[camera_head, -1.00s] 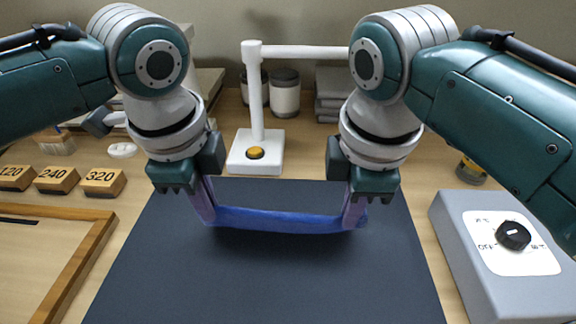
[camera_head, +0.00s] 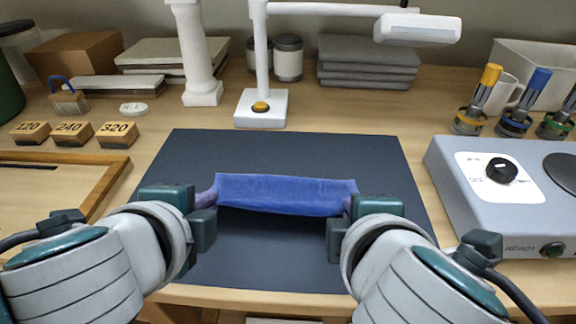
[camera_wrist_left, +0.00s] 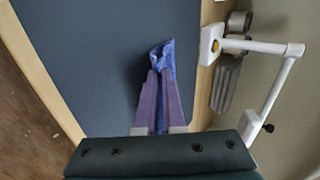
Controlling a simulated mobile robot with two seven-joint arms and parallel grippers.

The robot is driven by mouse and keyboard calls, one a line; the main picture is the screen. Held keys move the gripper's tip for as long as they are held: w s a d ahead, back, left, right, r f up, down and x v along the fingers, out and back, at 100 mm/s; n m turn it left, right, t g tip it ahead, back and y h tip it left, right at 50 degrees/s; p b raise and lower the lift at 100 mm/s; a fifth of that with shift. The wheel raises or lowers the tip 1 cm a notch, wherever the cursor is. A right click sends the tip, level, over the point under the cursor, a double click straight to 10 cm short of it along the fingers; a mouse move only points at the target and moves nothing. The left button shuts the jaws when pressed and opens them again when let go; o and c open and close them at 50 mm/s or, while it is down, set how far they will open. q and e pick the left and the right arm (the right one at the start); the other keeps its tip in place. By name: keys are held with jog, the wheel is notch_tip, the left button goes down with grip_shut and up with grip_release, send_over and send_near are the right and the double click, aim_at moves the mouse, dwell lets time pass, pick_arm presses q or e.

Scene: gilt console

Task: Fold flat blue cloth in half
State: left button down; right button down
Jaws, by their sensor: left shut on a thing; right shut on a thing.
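The blue cloth (camera_head: 285,193) is stretched between my two grippers over the dark mat (camera_head: 285,150), and a shadow lies below it. It hangs as a narrow band and looks raised above the mat. My left gripper (camera_head: 210,197) is shut on its left end. My right gripper (camera_head: 352,205) is shut on its right end. In the left wrist view, the purple fingers of the left gripper (camera_wrist_left: 160,100) pinch the bunched edge of the cloth (camera_wrist_left: 163,55). Most of the cloth is hidden in that view.
A white lamp (camera_head: 262,105) stands at the mat's back edge. A grey hotplate box (camera_head: 500,200) is on the right. A wooden frame (camera_head: 105,190) and numbered blocks (camera_head: 72,133) are on the left. The back half of the mat is clear.

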pick_arm(q)
jog(key=shift+s+f+t, duration=0.1)
jog(key=shift+s+t, duration=0.05)
jog(key=shift+t, duration=0.15)
pick_arm(e)
jog(key=shift+s+f+t, duration=0.15)
jog(key=shift+t, duration=0.15)
pick_arm(q)
jog(key=c, duration=0.7)
grip_release()
pick_arm(e)
jog(key=c, duration=0.7)
grip_release()
pick_arm(q)
jog(key=shift+r, duration=0.25)
pick_arm(e)
jog(key=shift+r, duration=0.3)
pick_arm(q)
jog(key=s+r, duration=0.4)
jog(key=r, duration=0.1)
jog(key=s+r, duration=0.2)
jog(key=r, duration=0.1)
jog(key=shift+r, duration=0.25)
pick_arm(e)
jog(key=s+r, duration=0.4)
jog(key=r, duration=0.1)
jog(key=s+r, duration=0.2)
jog(key=r, duration=0.1)
jog(key=shift+r, duration=0.25)
